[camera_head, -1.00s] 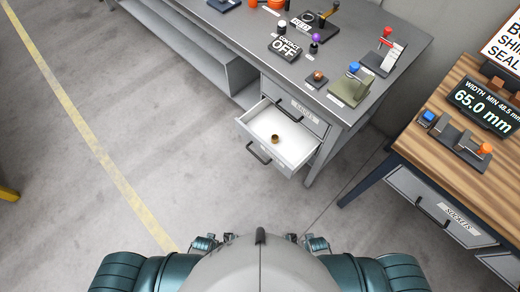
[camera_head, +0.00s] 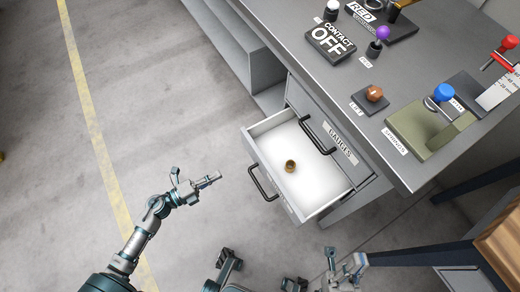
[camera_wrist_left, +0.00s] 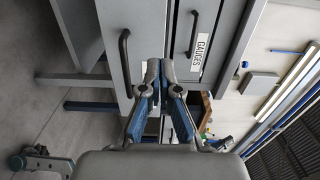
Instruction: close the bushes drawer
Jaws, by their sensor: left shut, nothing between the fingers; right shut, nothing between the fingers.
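The open drawer (camera_head: 258,132) is pulled out below the drawer labelled GAUGES (camera_head: 340,143). It is white inside and holds one brass bush (camera_head: 290,166). Its dark bar handle (camera_head: 262,182) is on its front; the drawer's own label is not readable. My left gripper (camera_head: 200,182) is shut and empty, in front of the drawer and left of the handle, apart from it. In the left wrist view, my left fingers (camera_wrist_left: 165,95) point at the cabinet, between the open drawer's handle (camera_wrist_left: 125,62) and the GAUGES handle (camera_wrist_left: 194,34). My right gripper (camera_head: 345,266) is shut and empty, below the drawer.
The grey bench top (camera_head: 330,70) above carries a CONTACT OFF sign (camera_head: 330,43), a brown knob (camera_head: 374,93) and a green block with a blue knob (camera_head: 430,128). A wooden-topped bench (camera_head: 503,240) stands at the right. The floor left of the drawer is clear.

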